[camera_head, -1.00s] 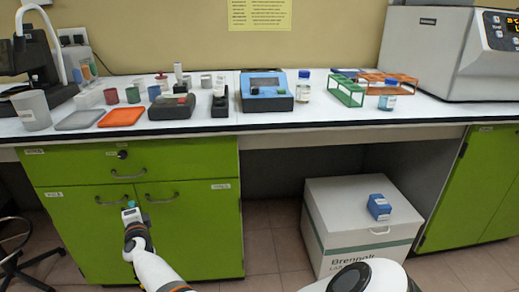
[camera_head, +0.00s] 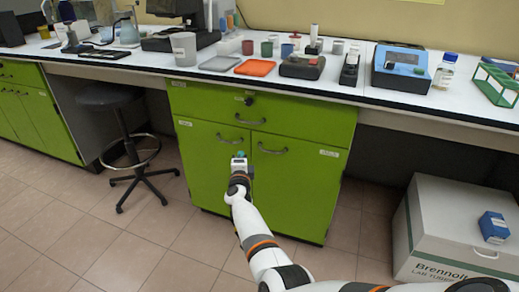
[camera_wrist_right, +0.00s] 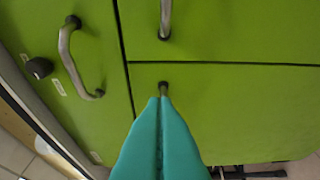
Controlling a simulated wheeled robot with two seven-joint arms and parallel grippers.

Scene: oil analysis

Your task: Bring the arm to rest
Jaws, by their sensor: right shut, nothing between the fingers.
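My right gripper (camera_head: 240,157) is in front of the green cabinet (camera_head: 222,180), just below its two door handles. In the right wrist view its teal fingers (camera_wrist_right: 160,100) are pressed together with nothing between them. Their tips overlap the end of one door handle (camera_wrist_right: 165,87) in the picture; I cannot tell whether they touch it. The other door handle (camera_wrist_right: 165,20) and the drawer handle (camera_wrist_right: 72,50) also show there. The right arm reaches in from the lower right of the head view. My left gripper is not in view.
A stool (camera_head: 125,140) stands left of the cabinet, with clear floor in front. A white carton (camera_head: 455,225) with a blue box (camera_head: 494,227) on it stands at the right. The bench top (camera_head: 345,92) carries cups, an orange tray (camera_head: 255,68) and a blue device (camera_head: 400,66).

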